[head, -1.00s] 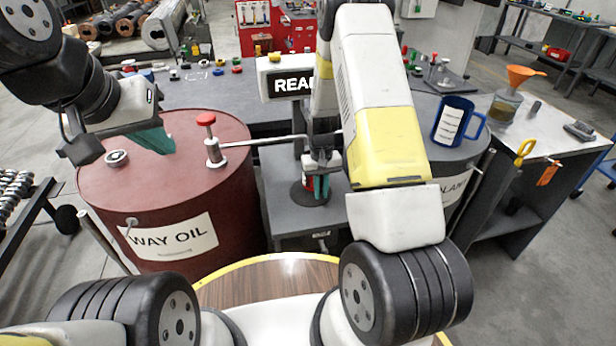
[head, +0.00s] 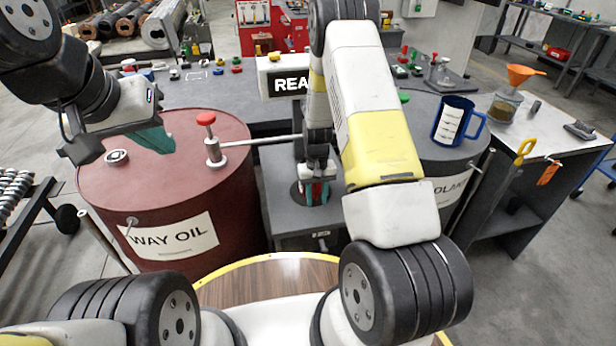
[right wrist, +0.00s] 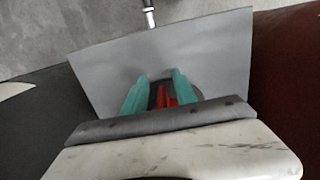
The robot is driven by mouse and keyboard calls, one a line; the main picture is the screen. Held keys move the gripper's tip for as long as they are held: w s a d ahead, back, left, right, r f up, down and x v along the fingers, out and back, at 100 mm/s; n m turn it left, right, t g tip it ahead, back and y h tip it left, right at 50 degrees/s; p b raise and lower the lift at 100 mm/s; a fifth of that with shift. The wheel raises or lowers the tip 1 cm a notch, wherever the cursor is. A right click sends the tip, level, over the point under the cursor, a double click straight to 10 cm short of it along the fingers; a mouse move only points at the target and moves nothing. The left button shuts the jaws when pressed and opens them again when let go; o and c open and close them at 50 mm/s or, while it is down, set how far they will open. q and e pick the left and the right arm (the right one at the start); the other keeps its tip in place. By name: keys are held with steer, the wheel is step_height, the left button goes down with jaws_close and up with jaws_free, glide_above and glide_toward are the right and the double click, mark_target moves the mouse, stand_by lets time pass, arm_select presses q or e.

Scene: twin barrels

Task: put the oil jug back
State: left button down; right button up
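A small red object (head: 311,187) stands on a dark round pad on the grey stand between the two barrels. My gripper hides most of it, so I cannot tell its shape. My right gripper (head: 318,192) reaches down over it from above. In the right wrist view its two teal fingers (right wrist: 158,95) are apart, with the red object (right wrist: 167,98) between them and a dark gap beside it. A blue jug with a white label (head: 458,122) stands upright on the right, grey barrel. My left gripper (head: 152,138) hangs by the red barrel's top; its finger gap is hidden.
The red WAY OIL barrel (head: 170,190) has a red-topped pump with a long spout pipe reaching towards my right arm. The grey stand (head: 285,215) lies between the barrels. A display sign (head: 289,80) stands behind. A glass jar with an orange funnel (head: 506,102) is at right.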

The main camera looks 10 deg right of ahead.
steer(key=shift+r, duration=0.15)
steer(key=r, duration=1.2)
steer(key=shift+w, duration=0.4)
steer(key=s+r+t+y, duration=0.1)
steer(key=s+r+t, duration=0.15)
steer(key=r, duration=0.95)
steer(key=s+a+r+t, duration=0.1)
steer(key=s+r+t, duration=0.1)
steer(key=s+r, duration=0.6)
steer(key=s+a+r+t+y, duration=0.1)
steer(key=s+r+t, duration=0.1)
steer(key=s+r, duration=0.7)
steer(key=s, duration=0.5)
steer(key=shift+r, duration=0.2)
steer(key=shift+t, duration=0.25)
